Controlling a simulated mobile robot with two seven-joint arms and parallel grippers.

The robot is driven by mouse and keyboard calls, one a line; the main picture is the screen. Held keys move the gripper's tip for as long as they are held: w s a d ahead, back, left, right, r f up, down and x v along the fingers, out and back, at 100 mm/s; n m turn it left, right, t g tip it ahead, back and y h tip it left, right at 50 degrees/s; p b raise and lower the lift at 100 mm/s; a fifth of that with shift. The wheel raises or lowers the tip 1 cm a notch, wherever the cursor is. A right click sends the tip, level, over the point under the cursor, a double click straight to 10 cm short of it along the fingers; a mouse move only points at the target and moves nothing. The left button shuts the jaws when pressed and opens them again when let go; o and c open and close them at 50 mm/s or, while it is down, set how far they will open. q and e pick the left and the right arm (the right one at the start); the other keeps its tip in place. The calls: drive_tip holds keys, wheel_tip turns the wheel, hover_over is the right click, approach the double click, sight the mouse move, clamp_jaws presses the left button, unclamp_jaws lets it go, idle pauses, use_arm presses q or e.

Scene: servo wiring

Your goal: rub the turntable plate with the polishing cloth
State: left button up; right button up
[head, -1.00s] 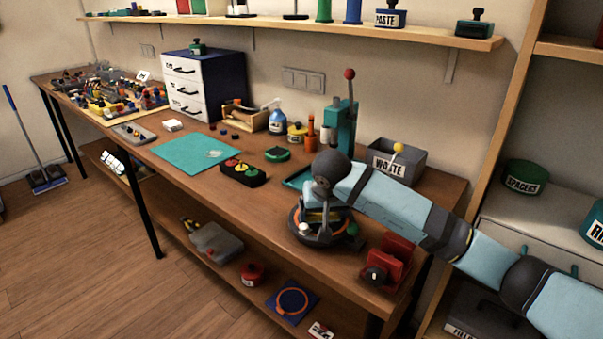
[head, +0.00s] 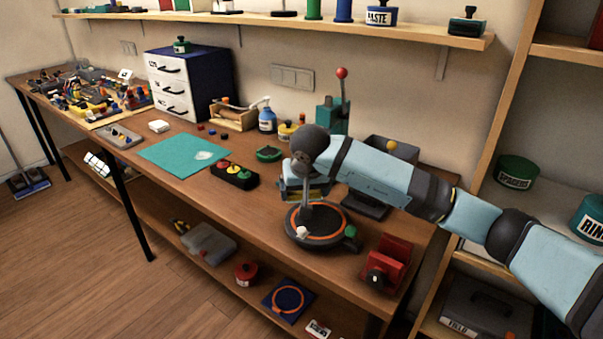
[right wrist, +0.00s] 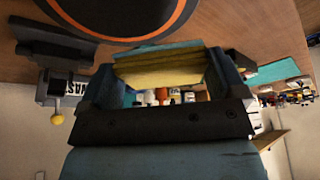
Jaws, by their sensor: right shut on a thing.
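The turntable (head: 318,226) stands near the front edge of the workbench in the head view, a dark round plate with an orange ring. Part of its plate (right wrist: 120,18) also shows at the top left of the right wrist view. My right gripper (head: 305,190) is just behind and left of the plate's middle. It is shut on the polishing cloth (right wrist: 160,68), a yellow and blue pad between the fingers in the right wrist view. The cloth appears apart from the plate. My left gripper is not in view.
A red device (head: 384,262) stands right of the turntable. A black box with coloured buttons (head: 235,176) and a teal mat (head: 185,153) lie to the left. A grey bin (head: 398,150) stands behind my arm. The bench front left of the turntable is clear.

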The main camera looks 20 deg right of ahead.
drive_tip(key=shift+r+p, duration=0.65)
drive_tip(key=shift+r, duration=1)
